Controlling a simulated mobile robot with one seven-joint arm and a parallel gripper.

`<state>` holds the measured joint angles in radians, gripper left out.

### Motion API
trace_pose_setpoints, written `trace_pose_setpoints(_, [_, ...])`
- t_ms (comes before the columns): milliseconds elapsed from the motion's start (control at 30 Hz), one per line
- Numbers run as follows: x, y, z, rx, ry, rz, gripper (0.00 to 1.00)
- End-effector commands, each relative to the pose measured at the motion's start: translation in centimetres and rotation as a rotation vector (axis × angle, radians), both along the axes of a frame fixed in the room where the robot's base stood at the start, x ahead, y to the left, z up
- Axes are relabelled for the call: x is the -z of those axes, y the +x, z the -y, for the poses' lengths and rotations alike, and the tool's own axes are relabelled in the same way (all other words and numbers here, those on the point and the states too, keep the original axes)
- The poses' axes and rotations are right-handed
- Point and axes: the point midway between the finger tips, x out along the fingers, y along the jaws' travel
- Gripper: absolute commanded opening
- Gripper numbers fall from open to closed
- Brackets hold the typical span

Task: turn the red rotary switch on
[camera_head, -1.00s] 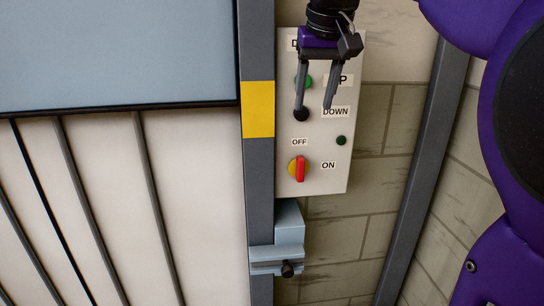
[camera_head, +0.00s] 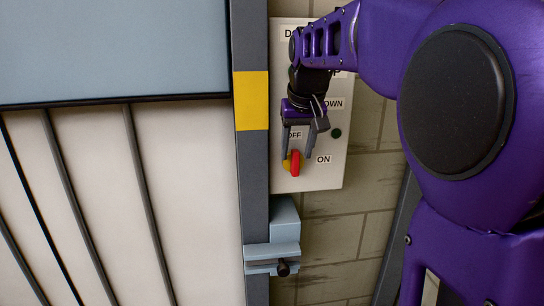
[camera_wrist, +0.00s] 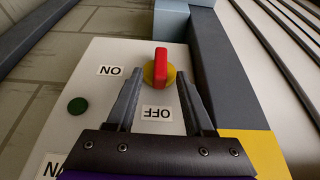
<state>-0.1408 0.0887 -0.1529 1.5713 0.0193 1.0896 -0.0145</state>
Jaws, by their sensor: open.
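The red rotary switch (camera_head: 295,163) is a red handle on a yellow round base, low on a pale control panel (camera_head: 312,181). Its handle stands about upright in the head view, between the OFF label (camera_head: 295,135) above and the ON label (camera_head: 323,160) to its right. In the wrist view the switch (camera_wrist: 161,68) appears upside down, ahead of and between my fingers. My gripper (camera_head: 297,156) is open and empty, its two fingers reaching down over the switch. In the wrist view my gripper (camera_wrist: 158,80) has a finger on each side; I cannot tell whether either touches the handle.
A green button (camera_wrist: 77,106) sits on the panel beside my gripper. A grey post (camera_head: 253,165) with a yellow band stands left of the panel. A light-blue bracket (camera_head: 272,252) with a black knob is below. My purple arm covers the right side.

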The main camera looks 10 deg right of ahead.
Motion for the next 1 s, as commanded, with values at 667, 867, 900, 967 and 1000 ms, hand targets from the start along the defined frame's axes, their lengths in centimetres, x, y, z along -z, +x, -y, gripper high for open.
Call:
trace_pose_setpoints(667, [1.1, 0.45, 0.01, 0.0, 0.0, 0.0, 0.11])
trace_pose_setpoints(867, [1.09, 0.44, 0.01, 0.0, 0.0, 0.0, 0.0])
trace_pose_setpoints(900, [1.09, 0.44, 0.01, 0.0, 0.0, 0.0, 0.0])
trace_pose_setpoints(967, [1.08, 0.44, 0.01, 0.0, 0.0, 0.0, 0.0])
trace_pose_setpoints(1000, [1.08, 0.44, 0.02, 0.001, 0.001, 0.0, 0.0])
